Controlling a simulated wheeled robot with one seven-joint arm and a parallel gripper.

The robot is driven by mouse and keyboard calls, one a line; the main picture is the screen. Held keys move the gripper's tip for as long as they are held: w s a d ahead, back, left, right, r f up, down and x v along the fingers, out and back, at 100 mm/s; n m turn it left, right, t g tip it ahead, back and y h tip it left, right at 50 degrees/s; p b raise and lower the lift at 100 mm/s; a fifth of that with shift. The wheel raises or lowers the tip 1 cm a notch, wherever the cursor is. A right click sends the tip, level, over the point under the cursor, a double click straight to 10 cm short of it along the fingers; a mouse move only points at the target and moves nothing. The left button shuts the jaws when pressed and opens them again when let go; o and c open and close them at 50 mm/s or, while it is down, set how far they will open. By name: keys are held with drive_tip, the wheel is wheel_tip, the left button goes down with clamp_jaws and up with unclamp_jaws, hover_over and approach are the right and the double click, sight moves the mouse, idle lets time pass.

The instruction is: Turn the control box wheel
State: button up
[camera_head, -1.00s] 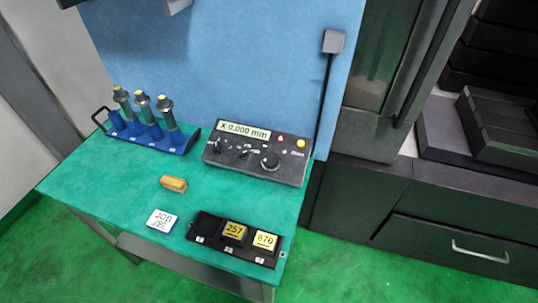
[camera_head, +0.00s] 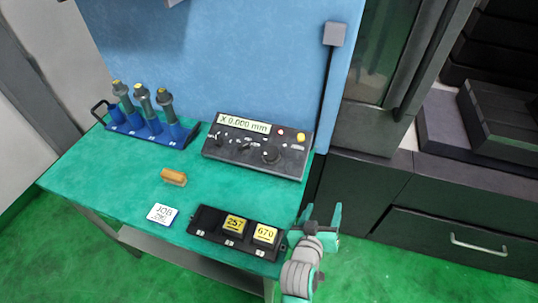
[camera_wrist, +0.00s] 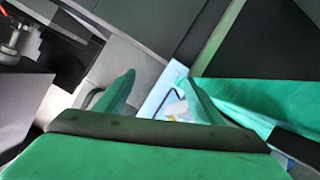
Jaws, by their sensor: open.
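The dark control box (camera_head: 257,146) stands at the back of the green table, and its display reads "X 0.000 mm". Its round black wheel (camera_head: 270,155) is on the front panel, right of centre, among small knobs and red and yellow buttons. My gripper (camera_head: 321,215) is off the table's right front edge, in front of and to the right of the box, apart from it. In the wrist view, its green fingers (camera_wrist: 160,92) are spread with nothing between them. I cannot make out the wheel in the wrist view.
A black tray (camera_head: 208,221) with yellow-topped blocks 257 and 670 lies at the front right edge, close to my gripper. A JOB card (camera_head: 162,214), a wooden brush (camera_head: 173,177) and a blue rack of electrodes (camera_head: 152,134) are further left. Dark cabinets (camera_head: 440,215) stand right.

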drive_tip(key=shift+m+t+y, duration=0.3)
drive_tip(key=shift+m+y, duration=0.2)
drive_tip(key=shift+m, duration=0.2)
drive_tip(key=w+a+r, duration=0.1)
drive_tip(key=a, duration=0.1)
drive_tip(key=w+a+r, duration=0.4)
drive_tip(key=a, duration=0.1)
drive_tip(key=shift+r, duration=0.15)
drive_tip(key=m+y, duration=0.1)
drive_tip(key=y, duration=0.1)
approach(270, 155)
drive_tip(key=s, duration=0.1)
drive_tip(key=x, duration=1)
drive_tip(key=shift+w+r, duration=0.2)
drive_tip(key=shift+w, duration=0.05)
drive_tip(key=c, duration=0.9)
